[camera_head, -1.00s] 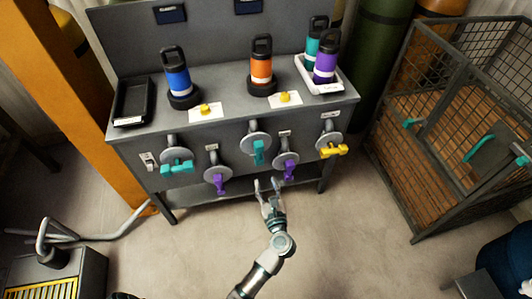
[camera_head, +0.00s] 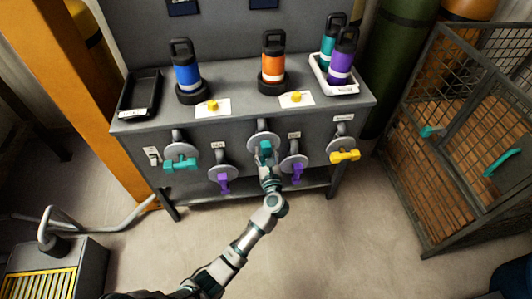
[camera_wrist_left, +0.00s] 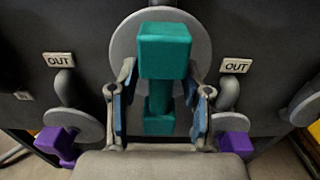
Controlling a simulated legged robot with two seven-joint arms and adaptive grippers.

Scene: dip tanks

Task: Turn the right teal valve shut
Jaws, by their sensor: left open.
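The right teal valve (camera_head: 264,148) is on the front of the grey bench, at the middle of the row, with its handle upright on a round grey plate. In the left wrist view its teal handle (camera_wrist_left: 163,52) stands between the fingers. My left gripper (camera_head: 265,163) is open at this valve, with one finger on each side of the handle. In the wrist view the gripper (camera_wrist_left: 158,105) shows gaps between its fingers and the handle. The other teal valve (camera_head: 181,163) is at the left, its handle level. My right gripper is not in view.
Purple valves (camera_head: 223,181) and (camera_head: 297,170) flank the middle one, a little lower. A yellow valve (camera_head: 345,156) is at the right. Bottles, a black tray (camera_head: 140,96) and a white tray (camera_head: 333,82) stand on the bench. A wire cage (camera_head: 460,130) stands at the right.

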